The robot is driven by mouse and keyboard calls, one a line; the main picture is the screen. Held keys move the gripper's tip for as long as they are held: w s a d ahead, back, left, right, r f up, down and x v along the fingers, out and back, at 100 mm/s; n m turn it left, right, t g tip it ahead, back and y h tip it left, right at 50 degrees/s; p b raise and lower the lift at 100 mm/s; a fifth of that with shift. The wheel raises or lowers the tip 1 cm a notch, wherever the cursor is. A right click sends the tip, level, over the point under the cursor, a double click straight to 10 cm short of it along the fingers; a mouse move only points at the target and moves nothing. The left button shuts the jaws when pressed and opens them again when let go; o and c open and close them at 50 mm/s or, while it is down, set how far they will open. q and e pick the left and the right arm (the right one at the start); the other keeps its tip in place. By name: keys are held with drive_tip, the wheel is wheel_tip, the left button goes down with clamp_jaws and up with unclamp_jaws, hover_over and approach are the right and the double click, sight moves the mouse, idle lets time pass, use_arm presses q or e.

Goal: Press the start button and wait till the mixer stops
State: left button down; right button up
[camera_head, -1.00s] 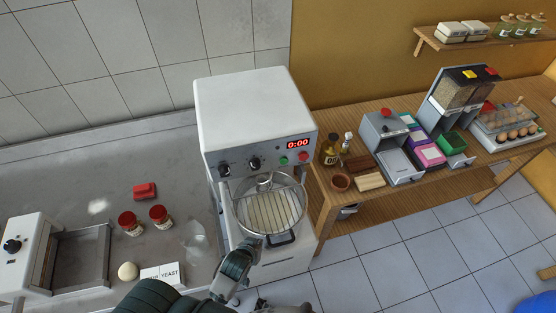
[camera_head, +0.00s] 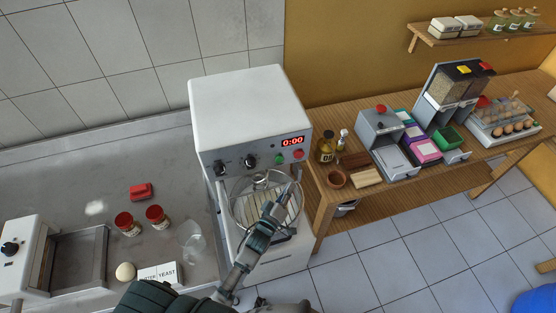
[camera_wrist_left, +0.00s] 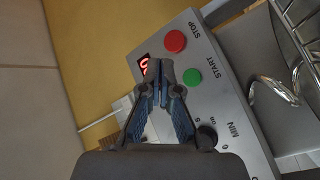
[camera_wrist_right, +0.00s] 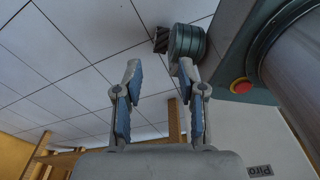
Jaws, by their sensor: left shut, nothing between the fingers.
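The white mixer (camera_head: 250,110) stands at the end of the grey counter. Its display (camera_head: 292,141) reads 0:00. The green start button (camera_head: 280,160) sits left of the red stop button (camera_head: 298,155); the left wrist view shows the labelled START button (camera_wrist_left: 192,77) and STOP button (camera_wrist_left: 174,41). My left gripper (camera_head: 293,182) is shut and empty in front of the bowl guard, below the panel. In the left wrist view its fingertips (camera_wrist_left: 160,70) appear beside the green button; I cannot tell any contact. My right gripper (camera_wrist_right: 158,72) is open and empty, outside the head view.
Mixer knobs (camera_head: 250,160) sit left of the buttons. A wooden table (camera_head: 390,190) with dispensers and eggs stands to the right.

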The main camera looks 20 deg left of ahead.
sight(279, 159)
use_arm(q)
drive_tip(key=w+a+b, duration=0.1)
drive_tip(key=w+a, duration=0.3)
drive_tip(key=w, duration=0.4)
drive_tip(key=shift+a+r+b, duration=0.15)
drive_tip(key=shift+a+b, duration=0.15)
drive_tip(key=shift+a, duration=0.1)
use_arm(e)
drive_tip(key=shift+d+f, duration=0.8)
drive_tip(key=shift+f, duration=0.05)
idle(1.2)
